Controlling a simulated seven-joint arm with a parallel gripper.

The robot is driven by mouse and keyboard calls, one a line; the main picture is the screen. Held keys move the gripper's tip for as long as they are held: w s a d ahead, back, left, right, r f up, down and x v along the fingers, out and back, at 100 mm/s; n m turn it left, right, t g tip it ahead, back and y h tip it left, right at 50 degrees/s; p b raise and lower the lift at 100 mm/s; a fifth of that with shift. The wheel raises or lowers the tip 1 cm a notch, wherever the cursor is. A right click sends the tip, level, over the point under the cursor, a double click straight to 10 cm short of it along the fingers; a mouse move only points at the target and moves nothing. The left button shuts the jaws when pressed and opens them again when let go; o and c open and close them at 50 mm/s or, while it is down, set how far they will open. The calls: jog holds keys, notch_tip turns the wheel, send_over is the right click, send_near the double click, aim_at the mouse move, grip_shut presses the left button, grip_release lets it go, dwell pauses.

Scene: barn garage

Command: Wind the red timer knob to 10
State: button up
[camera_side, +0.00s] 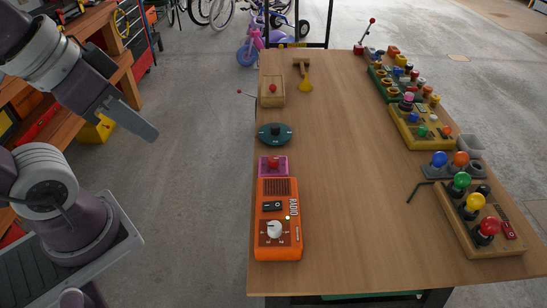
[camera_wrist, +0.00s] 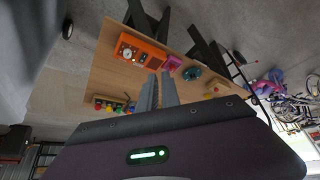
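The red timer knob (camera_side: 273,163) sits on a pink square base (camera_side: 264,172) near the left edge of the table, just behind the orange radio. In the wrist view the pink base (camera_wrist: 173,63) is small and beyond my fingertips, and its knob is too small to make out. My gripper (camera_side: 148,132) hangs in the air to the left of the table, well away from the knob. In the wrist view my gripper's fingers (camera_wrist: 160,76) lie close together with nothing seen between them. The knob's scale and numbers cannot be read.
An orange radio (camera_side: 279,245) with a white dial stands in front of the pink base. A teal device with a black knob (camera_side: 275,135) stands behind it. A wooden box (camera_side: 272,99) is farther back. Bulb and button boards line the right edge. The table's middle (camera_side: 345,165) is clear.

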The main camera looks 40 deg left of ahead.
jog(key=o, duration=0.7)
jog(key=shift+n+g, duration=0.5)
jog(key=shift+n, duration=0.3)
jog(key=w, duration=0.2)
jog(key=w+r, duration=0.1)
jog(key=w, duration=0.2)
jog(key=shift+r, duration=0.1)
jog(key=shift+o, duration=0.5)
jog(key=shift+n+g, duration=0.4)
jog(key=shift+n, duration=0.4)
jog(key=w, duration=0.5)
jog(key=shift+w+a, duration=0.2)
jog(key=n+g, duration=0.4)
jog(key=n, duration=0.3)
send_over(273, 157)
jog(key=s, duration=0.1)
notch_tip(273, 157, down, 19)
jog(key=shift+n, duration=0.5)
jog(key=f, duration=0.7)
jog(key=w+f, duration=0.1)
jog(key=f, duration=0.3)
jog(key=shift+d, duration=0.1)
jog(key=shift+f, duration=0.15)
grip_shut()
